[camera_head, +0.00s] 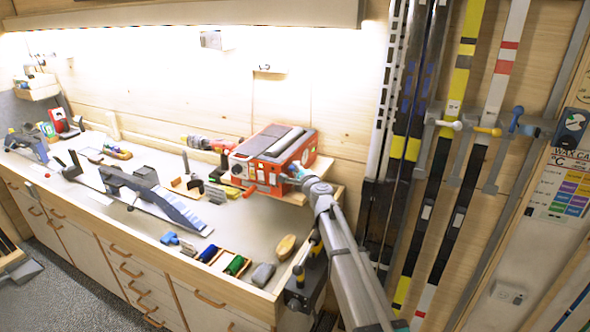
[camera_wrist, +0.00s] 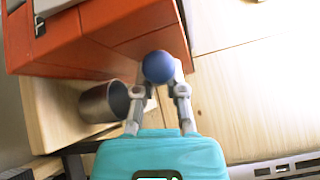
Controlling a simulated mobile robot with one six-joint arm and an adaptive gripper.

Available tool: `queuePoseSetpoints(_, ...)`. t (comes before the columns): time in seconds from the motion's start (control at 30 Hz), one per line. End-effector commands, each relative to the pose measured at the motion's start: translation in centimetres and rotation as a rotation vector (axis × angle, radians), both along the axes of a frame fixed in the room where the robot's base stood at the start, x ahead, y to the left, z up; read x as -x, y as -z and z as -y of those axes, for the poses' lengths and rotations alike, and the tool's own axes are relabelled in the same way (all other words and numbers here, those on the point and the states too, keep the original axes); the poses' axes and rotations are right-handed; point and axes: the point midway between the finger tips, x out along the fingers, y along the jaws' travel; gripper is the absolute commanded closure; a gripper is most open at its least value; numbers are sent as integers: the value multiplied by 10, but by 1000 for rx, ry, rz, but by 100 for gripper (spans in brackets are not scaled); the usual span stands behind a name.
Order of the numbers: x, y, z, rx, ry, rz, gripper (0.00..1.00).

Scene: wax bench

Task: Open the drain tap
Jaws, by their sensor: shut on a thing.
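My gripper (camera_head: 296,171) is at the machine's right end. In the wrist view, the fingers of my gripper (camera_wrist: 160,72) are closed on a round blue knob (camera_wrist: 158,65) beside the orange-red body (camera_wrist: 115,30). I take the knob to be the tap's handle; its stem and the tap's spout are hidden. A grey metal cup (camera_wrist: 101,102) is on the shelf just left of my fingers, its mouth towards them.
The bench (camera_head: 150,215) holds a ski vise (camera_head: 150,190), brushes and wax blocks. Several skis (camera_head: 440,200) stand in a wall rack right of my arm. A grey and yellow tool (camera_head: 303,285) is at the bench's near right end. The wood wall (camera_wrist: 245,100) is bare beside my gripper.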

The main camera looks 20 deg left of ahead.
Motion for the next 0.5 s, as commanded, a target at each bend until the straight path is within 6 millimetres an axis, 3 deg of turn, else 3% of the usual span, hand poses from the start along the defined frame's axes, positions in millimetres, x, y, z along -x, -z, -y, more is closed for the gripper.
queuePoseSetpoints(0.5,0,0,2,-1,-144,-1,100)
